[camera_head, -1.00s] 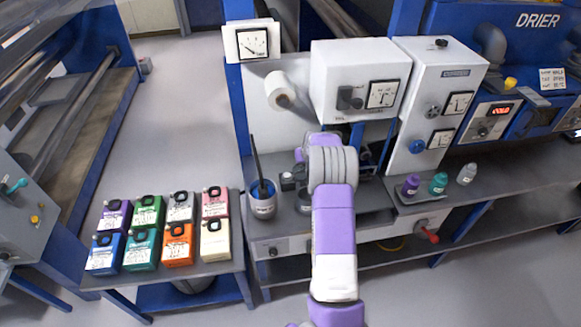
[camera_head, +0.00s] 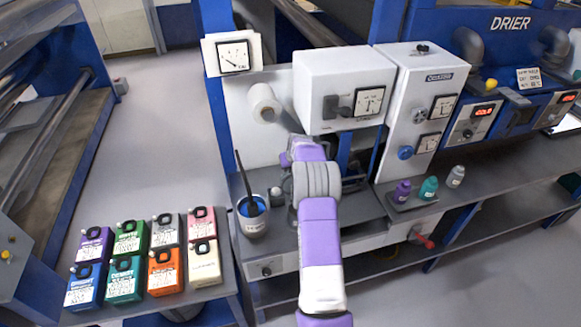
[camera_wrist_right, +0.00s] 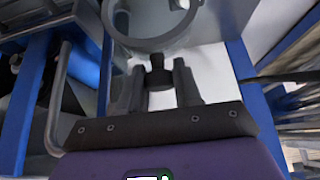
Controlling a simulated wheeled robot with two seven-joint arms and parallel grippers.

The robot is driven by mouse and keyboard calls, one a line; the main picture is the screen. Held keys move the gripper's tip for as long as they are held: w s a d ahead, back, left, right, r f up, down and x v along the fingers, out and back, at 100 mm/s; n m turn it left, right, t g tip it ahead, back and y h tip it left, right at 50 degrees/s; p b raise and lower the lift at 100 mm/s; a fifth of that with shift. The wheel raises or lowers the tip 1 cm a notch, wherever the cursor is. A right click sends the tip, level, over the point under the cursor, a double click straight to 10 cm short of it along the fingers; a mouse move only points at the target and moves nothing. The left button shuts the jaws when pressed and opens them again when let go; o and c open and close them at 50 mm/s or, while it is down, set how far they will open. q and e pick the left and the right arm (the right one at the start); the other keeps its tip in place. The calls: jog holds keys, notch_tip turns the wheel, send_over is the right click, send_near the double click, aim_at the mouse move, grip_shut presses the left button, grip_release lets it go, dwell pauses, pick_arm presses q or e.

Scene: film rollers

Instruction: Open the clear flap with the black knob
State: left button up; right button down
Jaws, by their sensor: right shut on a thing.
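The black knob (camera_wrist_right: 159,76) stands between the two grey fingers of my right gripper (camera_wrist_right: 162,88) in the right wrist view. The fingers are closed in on it. The clear flap cannot be told apart with certainty from the pale surface behind the knob. In the head view my purple and white right arm reaches toward the white machine (camera_head: 338,88), and hides the gripper and knob. My left gripper is not in view.
A grey ring (camera_wrist_right: 152,22) lies just beyond the knob. An ink pot (camera_head: 252,217) with a dark stick stands left of my arm. Colored cartons (camera_head: 125,277) fill the left table. Small bottles (camera_head: 428,189) stand right. Grey floor (camera_head: 160,130) is open at left.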

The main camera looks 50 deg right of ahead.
jog(key=c, duration=0.8)
grip_release()
jog(key=shift+w, duration=0.1)
jog(key=v, duration=0.7)
jog(key=shift+s+r, duration=0.2)
jog(key=shift+f, duration=0.1)
